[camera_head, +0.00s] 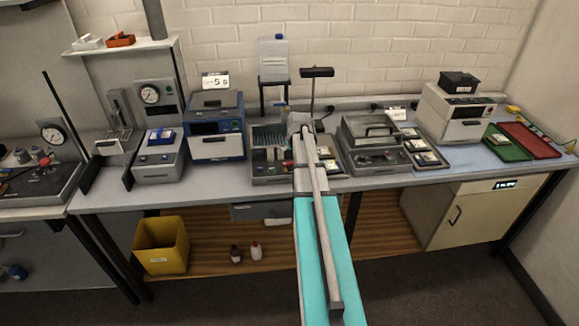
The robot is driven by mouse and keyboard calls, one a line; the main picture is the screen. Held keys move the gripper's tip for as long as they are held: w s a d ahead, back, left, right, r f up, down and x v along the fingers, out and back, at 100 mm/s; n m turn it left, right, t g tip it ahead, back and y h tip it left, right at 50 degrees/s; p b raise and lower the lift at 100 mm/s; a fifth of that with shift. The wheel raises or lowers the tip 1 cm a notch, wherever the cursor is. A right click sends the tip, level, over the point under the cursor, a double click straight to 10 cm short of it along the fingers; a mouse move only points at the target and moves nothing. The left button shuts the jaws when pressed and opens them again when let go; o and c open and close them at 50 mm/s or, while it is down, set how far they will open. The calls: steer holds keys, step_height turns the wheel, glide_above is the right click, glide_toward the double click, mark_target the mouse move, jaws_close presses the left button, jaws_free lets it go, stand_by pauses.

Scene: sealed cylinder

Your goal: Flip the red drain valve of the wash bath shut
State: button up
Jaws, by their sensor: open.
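A low grey unit with a dark slotted rack (268,137), which looks like the wash bath, stands at the middle of the bench. My arm crosses its right part and hides some of it. No red drain valve can be made out on it. My gripper (300,124) is small and seen from behind at the far end of my arm, over the right side of this unit. Its fingertips are hard to make out; it is open, and nothing shows in it.
A clear bottle (273,60) stands on a raised stand behind the unit. A blue-grey instrument (216,127) is to the left. A grey lidded unit (372,145) is close on the right. A lamp-like post (316,74) rises behind my gripper.

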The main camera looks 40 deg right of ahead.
mark_target(290, 163)
steer(key=shift+b+x, duration=2.65)
steer(key=shift+x, duration=0.6)
steer(key=c, duration=0.8)
steer(key=shift+c, duration=0.2)
steer(key=shift+a, duration=0.1)
steer(key=shift+s+a+m+h, duration=0.1)
steer(key=shift+m+h, duration=0.1)
steer(key=shift+m, duration=0.4)
steer(key=shift+s+a+m+h, duration=0.1)
steer(key=shift+m+h, duration=0.1)
steer(key=shift+m, duration=0.4)
